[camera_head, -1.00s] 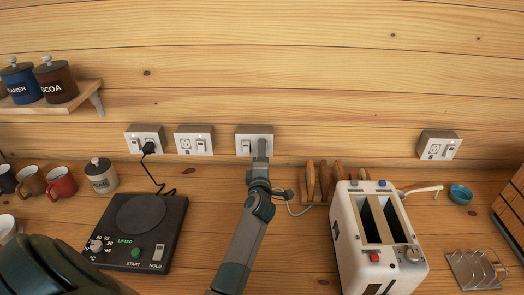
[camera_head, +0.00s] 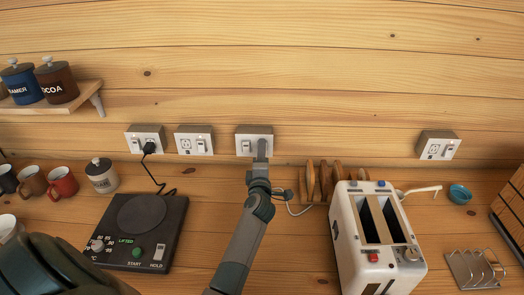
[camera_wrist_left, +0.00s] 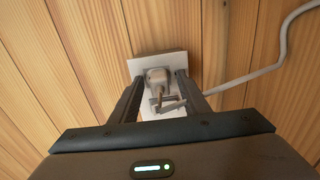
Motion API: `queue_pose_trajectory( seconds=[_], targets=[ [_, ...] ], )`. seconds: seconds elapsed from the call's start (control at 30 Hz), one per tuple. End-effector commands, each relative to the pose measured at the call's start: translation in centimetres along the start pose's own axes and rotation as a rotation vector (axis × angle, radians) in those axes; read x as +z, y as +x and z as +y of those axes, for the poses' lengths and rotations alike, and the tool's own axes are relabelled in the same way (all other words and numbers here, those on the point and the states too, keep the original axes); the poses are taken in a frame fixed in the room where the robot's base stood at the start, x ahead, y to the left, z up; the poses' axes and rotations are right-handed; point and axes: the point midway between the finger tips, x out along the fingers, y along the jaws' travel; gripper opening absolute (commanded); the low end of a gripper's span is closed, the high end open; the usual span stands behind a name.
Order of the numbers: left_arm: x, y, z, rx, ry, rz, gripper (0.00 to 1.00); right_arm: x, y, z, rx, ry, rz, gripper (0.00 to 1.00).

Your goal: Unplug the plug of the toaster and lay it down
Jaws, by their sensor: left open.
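The white toaster (camera_head: 350,245) stands on the counter right of centre. Its pale plug (camera_wrist_left: 157,78) sits at a white wall socket block (camera_wrist_left: 141,68) in the left wrist view. That block also shows in the head view (camera_head: 242,133), where my arm hides the plug. My left gripper (camera_head: 262,145) is at this block. In the left wrist view its two fingers (camera_wrist_left: 160,82) stand open, one on each side of the plug. I cannot tell whether they touch it. A white cord (camera_wrist_left: 268,68) runs off to the right. My right gripper is not in view.
Other sockets (camera_head: 194,140) line the wall, one with a black plug (camera_head: 149,147) from a black hot plate (camera_head: 170,215). A wooden rack (camera_head: 323,182) stands behind the toaster, a metal rack (camera_head: 460,270) to its right. Some counter is clear between hot plate and arm.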

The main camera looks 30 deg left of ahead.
Motion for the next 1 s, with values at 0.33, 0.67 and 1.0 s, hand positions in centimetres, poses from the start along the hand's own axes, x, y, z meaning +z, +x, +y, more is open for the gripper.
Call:
queue_pose_trajectory(
  seconds=[0.33,0.67,1.0],
  targets=[
    [0.0,0.0,0.13,0.0,0.0,0.0,0.42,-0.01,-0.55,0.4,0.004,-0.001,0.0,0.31],
    [0.01,-0.01,0.04,0.0,0.0,0.0,0.42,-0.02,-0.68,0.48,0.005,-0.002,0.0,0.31],
    [0.01,-0.01,0.03,0.0,0.0,0.0,0.0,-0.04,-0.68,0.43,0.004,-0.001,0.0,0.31]
  ],
)
